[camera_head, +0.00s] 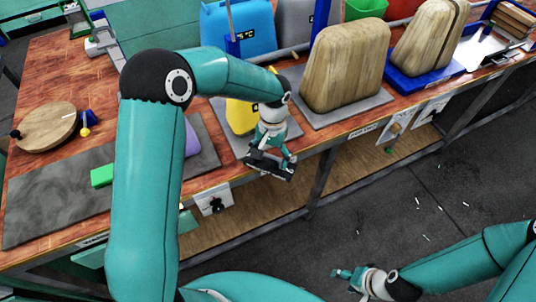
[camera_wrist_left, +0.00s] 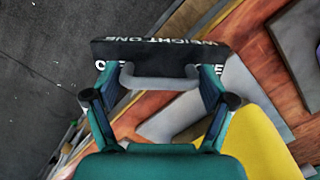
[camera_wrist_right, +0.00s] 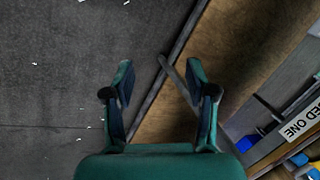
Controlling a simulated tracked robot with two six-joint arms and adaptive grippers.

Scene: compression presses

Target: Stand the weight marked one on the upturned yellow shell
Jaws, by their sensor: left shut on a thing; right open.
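The weight marked one (camera_head: 270,168) is a dark block with white lettering. In the left wrist view the weight (camera_wrist_left: 160,50) reads "WEIGHT ONE", and its grey handle lies between my fingers. My left gripper (camera_head: 272,155) is shut on that handle and holds the weight in front of the bench edge. The yellow shell (camera_head: 239,117) stands on a grey plate behind and left of the weight, partly hidden by my left arm. Its yellow side also shows in the left wrist view (camera_wrist_left: 265,145).
Two large wooden blocks (camera_head: 345,65) stand on plates right of the shell. A blue shell (camera_head: 240,30) stands behind it. A purple thing (camera_head: 192,138), a green block (camera_head: 102,176) and a round wooden board (camera_head: 45,127) are at left.

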